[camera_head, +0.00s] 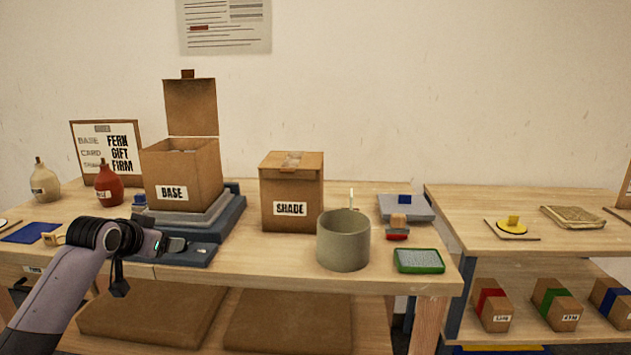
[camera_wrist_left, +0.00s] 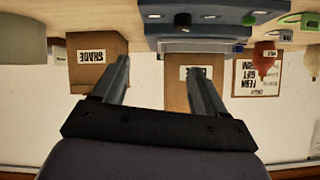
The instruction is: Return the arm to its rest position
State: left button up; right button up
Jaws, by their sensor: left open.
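My left arm comes in from the lower left of the head view. Its gripper (camera_head: 178,246) is in front of the open BASE box, over the front part of the blue-grey scale. In the left wrist view the two fingers of the left gripper (camera_wrist_left: 160,80) stand apart with nothing between them. That view is upside down and shows the BASE box (camera_wrist_left: 178,98) beyond the fingers and the SHADE box (camera_wrist_left: 97,42) to the left. My right gripper is in neither view.
The BASE box (camera_head: 181,170) stands on the scale (camera_head: 232,215) with its lid up. The closed SHADE box (camera_head: 291,190), a grey-green pot (camera_head: 343,241) and a green-rimmed tray (camera_head: 419,261) stand to the right. Brown (camera_head: 109,186) and cream (camera_head: 44,182) bottles stand left. A second table (camera_head: 560,205) is at right.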

pick_arm(q)
jog(key=s+d+f+h, duration=0.1)
jog(key=s+d+f, duration=0.3)
jog(key=s+f, duration=0.6)
jog(key=s+d+f, duration=0.5)
jog(key=s+f, duration=0.1)
jog(key=f, duration=0.7)
jog(key=s+d+f, duration=0.1)
jog(key=s+f, duration=0.2)
jog(key=s, duration=0.9)
jog(key=s+d+f+g, duration=0.1)
jog(key=s+f, duration=0.3)
jog(key=s, duration=0.7)
jog(key=shift+s+d+n+h+p, duration=0.3)
jog(key=shift+s+d+p, duration=0.05)
jog(key=shift+d, duration=0.45)
jog(key=shift+a+r, duration=0.1)
